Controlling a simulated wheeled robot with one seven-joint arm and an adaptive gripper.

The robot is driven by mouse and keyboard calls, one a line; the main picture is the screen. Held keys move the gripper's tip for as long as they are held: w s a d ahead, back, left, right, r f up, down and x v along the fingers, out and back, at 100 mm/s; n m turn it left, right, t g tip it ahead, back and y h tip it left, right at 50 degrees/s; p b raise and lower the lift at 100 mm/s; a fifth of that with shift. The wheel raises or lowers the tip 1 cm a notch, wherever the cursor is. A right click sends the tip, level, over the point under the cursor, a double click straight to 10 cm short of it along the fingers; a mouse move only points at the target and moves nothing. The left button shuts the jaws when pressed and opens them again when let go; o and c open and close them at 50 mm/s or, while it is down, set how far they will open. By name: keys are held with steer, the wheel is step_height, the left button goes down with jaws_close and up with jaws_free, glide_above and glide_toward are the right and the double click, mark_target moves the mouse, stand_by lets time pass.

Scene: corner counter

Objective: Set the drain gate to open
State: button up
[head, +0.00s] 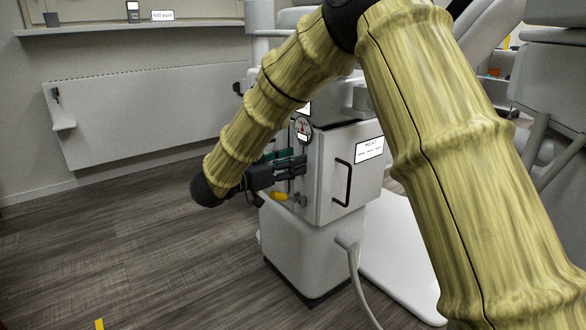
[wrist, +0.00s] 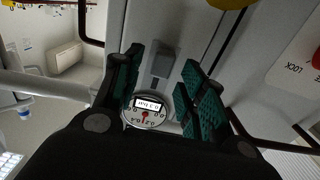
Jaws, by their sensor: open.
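My gripper (head: 290,165) is at the left part of the front of a white cabinet (head: 327,190) in the head view. Its green-padded fingers are apart in the wrist view (wrist: 168,80). A small grey block (wrist: 162,62) on a pale panel shows between the fingers; I cannot tell whether they touch it. No label marks a drain gate. A yellow part (head: 280,196) sits just below the fingers, and its edge shows at the top of the wrist view (wrist: 231,3). The fingers hide part of the panel.
A round gauge (head: 303,129) is just above my gripper; it also shows upside down in the wrist view (wrist: 144,112). A dark handle (head: 342,184) is right of the fingers. A hose (head: 354,268) hangs low.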

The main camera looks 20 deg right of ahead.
mark_target(304, 144)
steer(key=shift+w+d, duration=0.1)
steer(key=shift+d, duration=0.2)
steer(key=shift+c, duration=0.5)
jaws_close()
steer(key=shift+r, duration=0.1)
step_height(304, 144, up, 4)
steer(key=p, duration=0.5)
steer(key=shift+o, duration=0.2)
jaws_free()
steer(key=shift+o, duration=0.3)
